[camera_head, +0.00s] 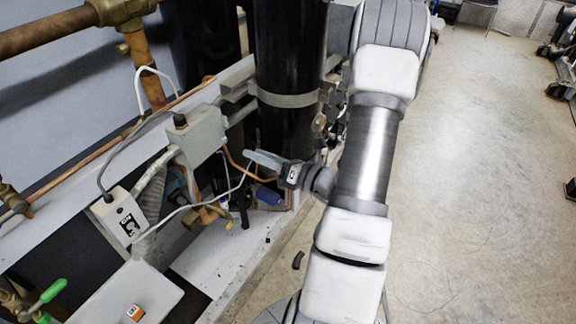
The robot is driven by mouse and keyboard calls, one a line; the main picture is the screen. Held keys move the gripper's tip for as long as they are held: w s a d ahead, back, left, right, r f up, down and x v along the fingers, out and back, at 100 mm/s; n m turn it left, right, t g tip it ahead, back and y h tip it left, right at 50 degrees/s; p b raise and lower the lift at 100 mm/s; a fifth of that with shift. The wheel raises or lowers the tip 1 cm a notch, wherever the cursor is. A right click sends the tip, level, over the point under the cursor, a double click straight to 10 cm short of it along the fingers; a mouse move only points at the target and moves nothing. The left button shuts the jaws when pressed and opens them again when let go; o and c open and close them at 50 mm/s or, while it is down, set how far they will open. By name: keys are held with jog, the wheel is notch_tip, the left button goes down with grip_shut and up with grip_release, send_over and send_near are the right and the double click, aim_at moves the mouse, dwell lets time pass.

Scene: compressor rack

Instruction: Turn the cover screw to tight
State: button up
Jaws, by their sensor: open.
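My gripper (262,161) is at the end of my arm, in front of the black cylinder and just right of the grey box. It is seen edge-on with its fingers pointing left, and it is open. Nothing shows between the fingers. A grey box (205,134) with a black knob-like part (180,120) on top is fixed to the rack. A smaller pale box (121,218) with a black-and-white label sits lower left. I cannot make out a cover screw for certain on either box; it is too small or hidden.
A tall black cylinder (283,60) with a grey band stands behind my gripper. Copper pipes (42,37), thin tubes and cables run around the boxes. A green-handled valve (52,291) is at lower left. The concrete floor (470,170) at right is mostly clear.

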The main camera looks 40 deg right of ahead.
jog(key=v, duration=0.9)
jog(key=shift+w+a, duration=0.1)
